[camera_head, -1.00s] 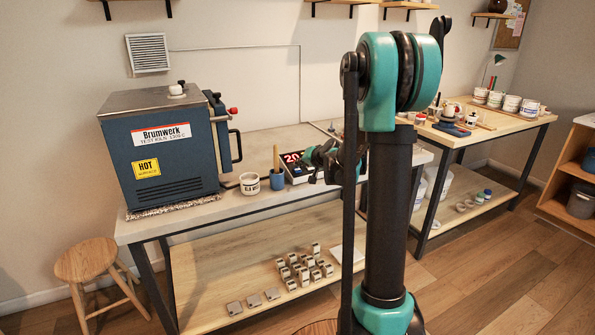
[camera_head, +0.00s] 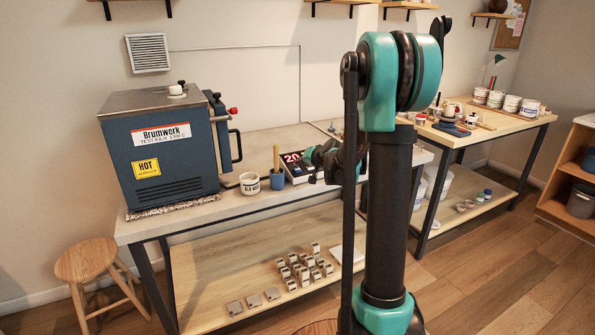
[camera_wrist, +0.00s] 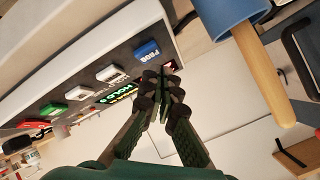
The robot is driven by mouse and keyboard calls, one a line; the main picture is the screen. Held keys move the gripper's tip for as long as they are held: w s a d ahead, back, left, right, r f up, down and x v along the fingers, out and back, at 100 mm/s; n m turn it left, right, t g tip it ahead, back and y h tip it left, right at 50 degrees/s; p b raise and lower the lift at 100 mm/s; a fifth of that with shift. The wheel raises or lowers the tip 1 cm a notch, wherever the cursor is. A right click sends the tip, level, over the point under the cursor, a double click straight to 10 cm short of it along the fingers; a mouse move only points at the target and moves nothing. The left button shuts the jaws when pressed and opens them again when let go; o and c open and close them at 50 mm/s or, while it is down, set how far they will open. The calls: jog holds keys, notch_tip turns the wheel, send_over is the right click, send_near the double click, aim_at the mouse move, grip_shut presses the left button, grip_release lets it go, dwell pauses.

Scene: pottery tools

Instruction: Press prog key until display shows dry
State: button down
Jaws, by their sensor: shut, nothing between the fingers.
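The controller (camera_head: 296,173) stands on the bench right of the kiln, with lit red digits that seem to start with 20. In the wrist view its panel (camera_wrist: 75,85) fills the upper left. The blue prog key (camera_wrist: 147,50) is at the near end of the key row. Small green lit text (camera_wrist: 116,95) beside the keys appears to read HOLD. My gripper (camera_wrist: 164,73) is shut and empty, its tips close to the prog key; I cannot tell whether they touch it. In the head view my gripper (camera_head: 318,165) is at the controller's right side, partly hidden by my arm.
White, green and red keys continue along the panel. The kiln (camera_head: 165,150) is farther left. Some bare bench lies behind the controller.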

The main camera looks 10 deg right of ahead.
aim_at(301, 176)
jog(key=shift+f, duration=0.15)
jog(key=shift+f, duration=0.25)
jog(key=shift+w+a+f, duration=0.1)
jog(key=shift+w+f, duration=0.05)
jog(key=shift+f, duration=0.2)
dwell(0.8)
dwell(0.4)
jog(key=shift+s+r, duration=0.2)
jog(key=shift+r, duration=0.55)
jog(key=r, duration=0.3)
jog(key=s+r, duration=0.1)
jog(key=r, duration=0.1)
jog(key=shift+d, duration=0.3)
jog(key=shift+s, duration=0.1)
